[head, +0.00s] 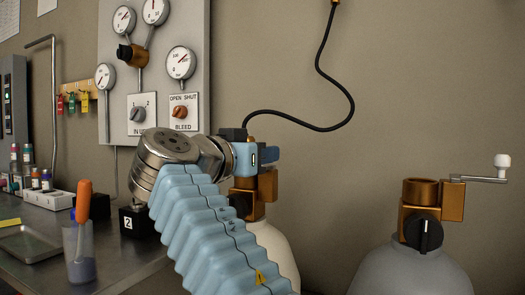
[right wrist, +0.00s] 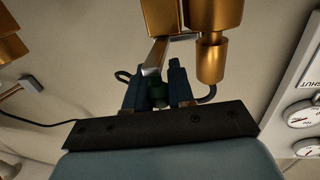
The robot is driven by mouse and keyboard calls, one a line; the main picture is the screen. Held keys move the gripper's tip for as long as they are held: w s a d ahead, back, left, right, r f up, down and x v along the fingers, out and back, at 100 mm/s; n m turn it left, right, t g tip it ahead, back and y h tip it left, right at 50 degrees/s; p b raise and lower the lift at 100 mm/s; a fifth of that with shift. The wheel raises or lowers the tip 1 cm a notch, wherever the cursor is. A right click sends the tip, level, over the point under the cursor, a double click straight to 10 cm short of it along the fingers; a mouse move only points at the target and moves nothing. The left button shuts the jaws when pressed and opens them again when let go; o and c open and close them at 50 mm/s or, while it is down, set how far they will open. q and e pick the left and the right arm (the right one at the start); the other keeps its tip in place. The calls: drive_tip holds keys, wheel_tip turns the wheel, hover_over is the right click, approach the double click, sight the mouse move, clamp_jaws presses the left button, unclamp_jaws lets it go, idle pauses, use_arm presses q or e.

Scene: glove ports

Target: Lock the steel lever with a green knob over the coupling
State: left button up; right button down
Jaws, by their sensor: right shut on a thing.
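My right gripper (head: 266,156) is at the brass coupling (head: 262,188) on top of the white cylinder. In the right wrist view, its two dark fingers (right wrist: 157,84) are shut on the green knob (right wrist: 157,94). The steel lever (right wrist: 154,56) runs from the knob up to the brass coupling (right wrist: 210,50), where its far end is partly hidden. In the head view, my gripper and wrist hide the lever and knob. I cannot tell how far over the coupling the lever lies. My left gripper is not in view.
A black hose (head: 345,85) hangs on the wall and runs down behind my gripper. At right, a grey cylinder (head: 415,272) carries a brass valve with a white-knobbed lever (head: 485,178). A gauge panel (head: 170,20) and a cluttered metal bench (head: 110,262) are at left.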

drive_tip(key=shift+d+r, duration=0.1)
drive_tip(key=shift+r, duration=0.3)
drive_tip(key=c, duration=1)
unclamp_jaws()
drive_tip(key=shift+o, duration=0.2)
drive_tip(key=shift+f, duration=0.2)
drive_tip(key=v, duration=1.4)
